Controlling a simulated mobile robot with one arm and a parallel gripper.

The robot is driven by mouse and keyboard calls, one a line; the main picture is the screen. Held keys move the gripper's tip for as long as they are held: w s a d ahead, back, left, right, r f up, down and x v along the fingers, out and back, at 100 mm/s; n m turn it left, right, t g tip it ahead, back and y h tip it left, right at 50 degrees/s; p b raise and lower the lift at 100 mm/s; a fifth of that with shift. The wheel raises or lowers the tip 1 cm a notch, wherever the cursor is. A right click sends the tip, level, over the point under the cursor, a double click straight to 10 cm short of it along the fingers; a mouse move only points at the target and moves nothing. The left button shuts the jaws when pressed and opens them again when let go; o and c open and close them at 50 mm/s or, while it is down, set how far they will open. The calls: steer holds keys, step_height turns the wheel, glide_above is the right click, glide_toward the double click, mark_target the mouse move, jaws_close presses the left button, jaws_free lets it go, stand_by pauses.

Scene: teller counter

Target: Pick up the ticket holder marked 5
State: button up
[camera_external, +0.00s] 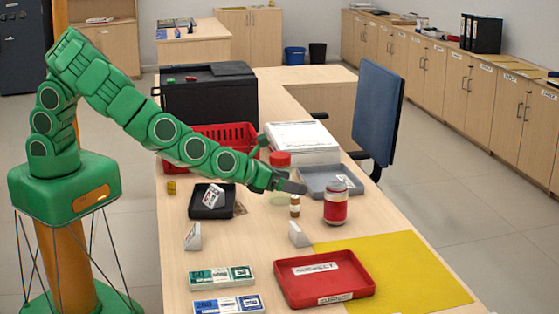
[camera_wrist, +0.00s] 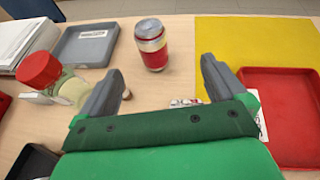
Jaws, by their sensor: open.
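Two white wedge-shaped stands that look like ticket holders are on the counter in the external view: one at the left (camera_external: 193,237) and one near the middle (camera_external: 298,235). I cannot read a number on either. My gripper (camera_external: 289,186) is open and empty above the counter, near a small brown bottle (camera_external: 295,205) and a red-labelled can (camera_external: 335,204). In the wrist view the open fingers (camera_wrist: 162,70) point toward the can (camera_wrist: 150,45). A small white item with dark and red marks (camera_wrist: 185,102) shows just above the gripper's palm edge, mostly hidden.
A red tray (camera_external: 325,296) and yellow mat (camera_external: 430,285) lie at the front right. A black tray (camera_external: 203,214) holding a card is at the left. A grey tray (camera_external: 352,181), paper stack (camera_external: 300,155), red-lidded jar (camera_wrist: 40,70) and red basket (camera_external: 235,130) stand behind.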

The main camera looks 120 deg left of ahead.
steer(key=m, duration=0.1)
glide_toward(293, 230)
steer(key=shift+t, duration=0.4)
steer(key=a+f, duration=0.1)
steer(key=a, duration=0.1)
steer(key=w+a+f, duration=0.1)
steer(key=a, duration=0.1)
steer(key=shift+w+f, duration=0.15)
steer(key=shift+f, duration=0.25)
steer(key=shift+x, duration=0.8)
steer(key=shift+w+r+x, duration=0.1)
steer(key=shift+w+x, duration=0.1)
steer(key=shift+x, duration=1.3)
steer(key=shift+w+r+x, duration=0.1)
steer(key=shift+w+x, duration=0.05)
steer(key=shift+x, duration=1.35)
steer(key=shift+d, duration=0.2)
steer(key=c, duration=1.1)
steer(key=shift+o, duration=0.2)
steer(key=shift+r, duration=0.15)
